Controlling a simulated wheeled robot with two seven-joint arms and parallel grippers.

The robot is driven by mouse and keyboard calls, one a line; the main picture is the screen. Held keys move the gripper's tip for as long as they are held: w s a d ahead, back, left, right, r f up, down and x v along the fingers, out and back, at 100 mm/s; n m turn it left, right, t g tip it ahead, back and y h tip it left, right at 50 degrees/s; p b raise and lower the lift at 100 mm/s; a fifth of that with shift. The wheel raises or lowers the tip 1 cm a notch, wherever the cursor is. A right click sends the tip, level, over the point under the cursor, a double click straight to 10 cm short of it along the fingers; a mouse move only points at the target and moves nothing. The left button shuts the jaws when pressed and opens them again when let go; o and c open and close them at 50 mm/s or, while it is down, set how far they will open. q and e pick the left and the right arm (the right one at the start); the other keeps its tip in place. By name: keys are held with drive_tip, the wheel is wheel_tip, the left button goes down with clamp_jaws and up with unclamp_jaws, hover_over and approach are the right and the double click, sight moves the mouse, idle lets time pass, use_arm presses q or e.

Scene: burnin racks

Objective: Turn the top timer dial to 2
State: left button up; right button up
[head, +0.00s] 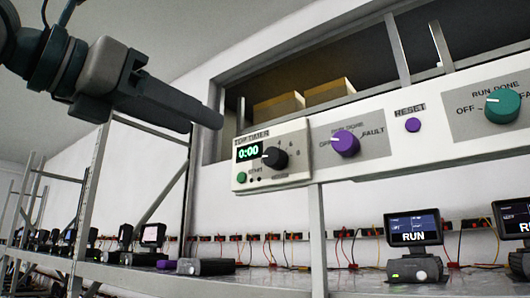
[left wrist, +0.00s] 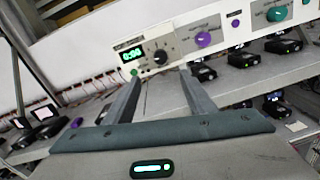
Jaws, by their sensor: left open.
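The top timer (head: 270,157) is a pale box at the left end of the control panel. Its green display reads 0:00. The black timer dial (head: 274,157) sits right of the display, with scale marks around it; a green start button (head: 241,177) is below. My left gripper (head: 215,115) is up and left of the timer in the head view, apart from it. In the left wrist view the two fingers (left wrist: 158,80) are spread and empty, and the dial (left wrist: 160,57) shows beyond and between their tips. My right gripper is not in view.
The panel (head: 440,140) also carries a purple knob (head: 345,143), a purple RESET button (head: 413,125) and a teal knob (head: 502,105). Below, a shelf holds devices with screens, one reading RUN (head: 413,229). An upright post (head: 317,240) stands under the panel. Space before the timer looks clear.

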sight(270, 155)
use_arm(q)
drive_tip(key=shift+w, duration=0.1)
drive_tip(key=p+x, duration=0.8)
drive_tip(key=x, duration=0.8)
drive_tip(key=shift+w+d+r, duration=0.1)
drive_tip(key=shift+w+d, duration=0.05)
drive_tip(key=shift+d, duration=0.1)
drive_tip(key=shift+w+d, duration=0.3)
drive_tip(key=shift+w, duration=0.05)
drive_tip(key=shift+c, duration=0.6)
drive_tip(key=c, duration=0.9)
